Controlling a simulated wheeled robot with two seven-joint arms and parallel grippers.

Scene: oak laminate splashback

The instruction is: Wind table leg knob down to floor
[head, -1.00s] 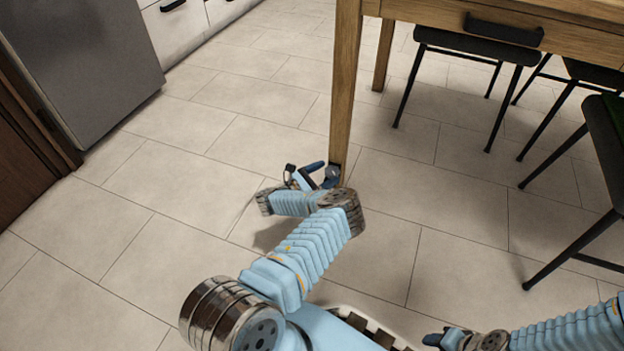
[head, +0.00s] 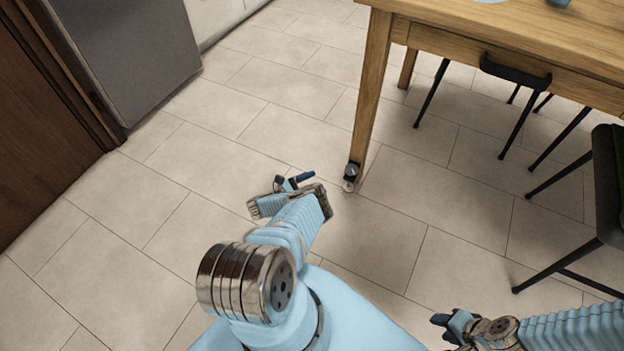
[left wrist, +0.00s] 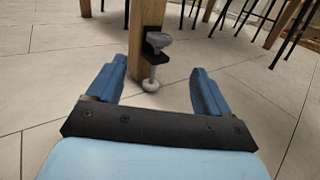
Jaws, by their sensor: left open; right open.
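The wooden table leg (head: 370,95) stands at the table's near corner. At its foot is a dark bracket with a grey knob (head: 351,170) and a pale round foot pad (head: 348,186) below. In the left wrist view the knob (left wrist: 160,39) sits on the black bracket (left wrist: 153,58), with a threaded stem down to the pad (left wrist: 151,86), which appears at or close to the floor. My left gripper (head: 297,181) is open and empty, apart from the leg and to its left. In its wrist view the knob is ahead, beyond the fingers. My right gripper (head: 440,322) is open and empty at lower right.
The wooden table (head: 520,45) fills the upper right, with black-legged chairs (head: 600,190) beside and under it. A grey fridge-like cabinet (head: 130,50) and a brown door (head: 45,110) stand at left. The tiled floor (head: 130,235) between is clear.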

